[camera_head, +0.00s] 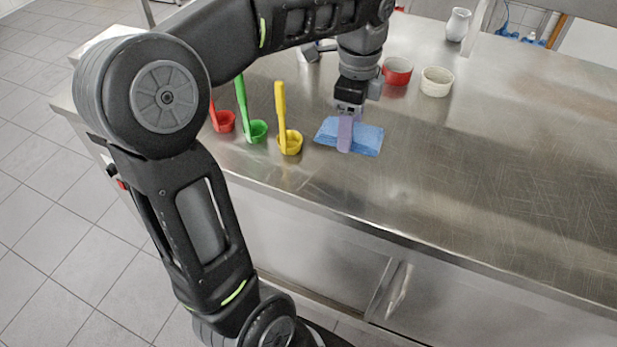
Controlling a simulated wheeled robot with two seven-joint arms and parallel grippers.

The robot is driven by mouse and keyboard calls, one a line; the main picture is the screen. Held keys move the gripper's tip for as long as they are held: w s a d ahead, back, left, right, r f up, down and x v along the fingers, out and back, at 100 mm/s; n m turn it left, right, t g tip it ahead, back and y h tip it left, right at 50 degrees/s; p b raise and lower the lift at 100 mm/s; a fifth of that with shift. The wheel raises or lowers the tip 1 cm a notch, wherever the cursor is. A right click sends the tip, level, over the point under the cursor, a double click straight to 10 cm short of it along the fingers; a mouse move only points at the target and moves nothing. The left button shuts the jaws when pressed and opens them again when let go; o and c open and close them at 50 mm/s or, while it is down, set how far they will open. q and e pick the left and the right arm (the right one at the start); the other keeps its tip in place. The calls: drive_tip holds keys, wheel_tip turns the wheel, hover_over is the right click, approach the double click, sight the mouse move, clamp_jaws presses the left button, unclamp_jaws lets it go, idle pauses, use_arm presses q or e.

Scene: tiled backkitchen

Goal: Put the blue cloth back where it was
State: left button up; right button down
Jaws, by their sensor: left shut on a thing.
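The blue cloth (367,139) is a flat, folded rectangle at or just above the steel counter, right of the yellow ladle. My left gripper (346,148) comes down from above, its pale purple finger part crossing the middle of the cloth. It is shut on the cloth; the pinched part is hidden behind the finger. I cannot tell whether the cloth touches the counter. My right gripper is not in view.
Red (225,121), green (257,131) and yellow (291,143) ladles stand left of the cloth on the steel counter (480,180). Red (397,71) and cream (437,81) bowls and a white jug (458,25) are behind. The right side is clear.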

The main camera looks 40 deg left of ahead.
use_arm(q)
drive_tip(key=shift+s+a, duration=0.1)
drive_tip(key=shift+s, duration=0.3)
drive_tip(key=shift+w+m, duration=0.2)
drive_tip(key=shift+m, duration=0.1)
hover_over(344, 173)
drive_tip(key=shift+f, duration=3.15)
drive_tip(key=shift+f, duration=1.85)
drive_tip(key=shift+f, duration=0.1)
